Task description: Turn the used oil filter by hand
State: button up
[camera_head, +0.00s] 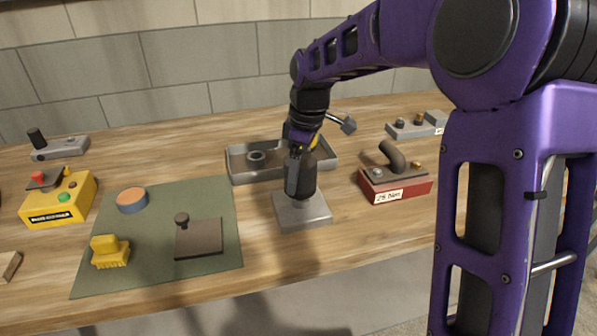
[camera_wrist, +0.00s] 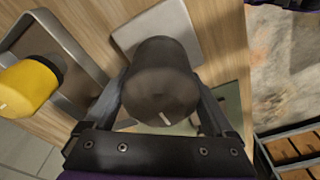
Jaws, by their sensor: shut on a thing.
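The used oil filter (camera_wrist: 160,82) is a dark cylinder with a short pale mark on its end. It stands upright on a grey square block (camera_head: 302,212) on the bench. My gripper (camera_head: 300,172) comes down on it from above, and its fingers lie on both sides of the filter, shut on it. In the wrist view the filter fills the space between the fingers (camera_wrist: 160,100). In the head view the fingers and wrist hide part of the filter.
A grey tray (camera_head: 238,165) behind the filter holds a ring (camera_head: 257,158) and a yellow cylinder (camera_wrist: 27,86). A red block (camera_head: 396,187) with a bent pipe stands right. A green mat (camera_head: 160,268) with several parts lies left. A yellow control box (camera_head: 58,205) stands farther left.

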jog(key=shift+r+p, duration=1.3)
jog(key=shift+r, duration=0.45)
